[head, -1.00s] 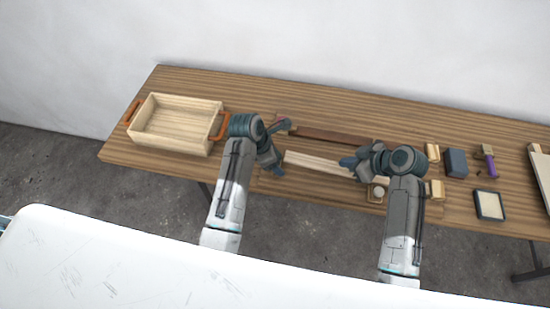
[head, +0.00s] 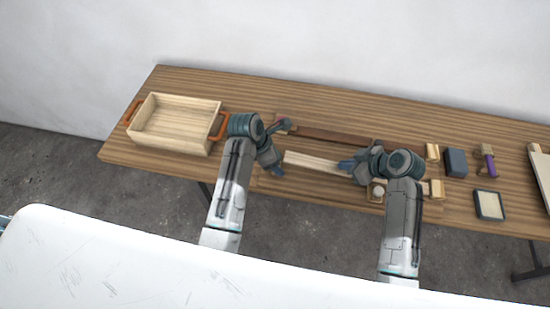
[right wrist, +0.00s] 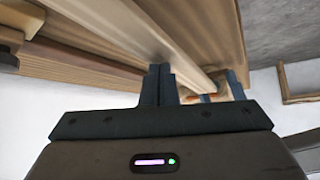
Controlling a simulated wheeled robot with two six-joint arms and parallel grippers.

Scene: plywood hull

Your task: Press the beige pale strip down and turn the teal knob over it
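The pale strip (head: 316,162) lies on the table between my two grippers in the head view, and it also runs past my fingers in the right wrist view (right wrist: 188,72). My right gripper (head: 347,165) is over its right part. Its two dark fingers are together in the right wrist view (right wrist: 160,85). I cannot tell whether they touch the strip. My left gripper (head: 277,168) is beside the strip's left end, and its finger opening is unclear. I cannot make out a teal knob; my arms hide parts of this area.
A long dark brown bar (head: 335,136) lies behind the strip. An open wooden crate (head: 150,142) with orange handles stands at left. At right are a dark block (head: 455,162), a purple-handled tool (head: 490,165), a dark-framed pale square (head: 489,205) and pale blocks (head: 437,188).

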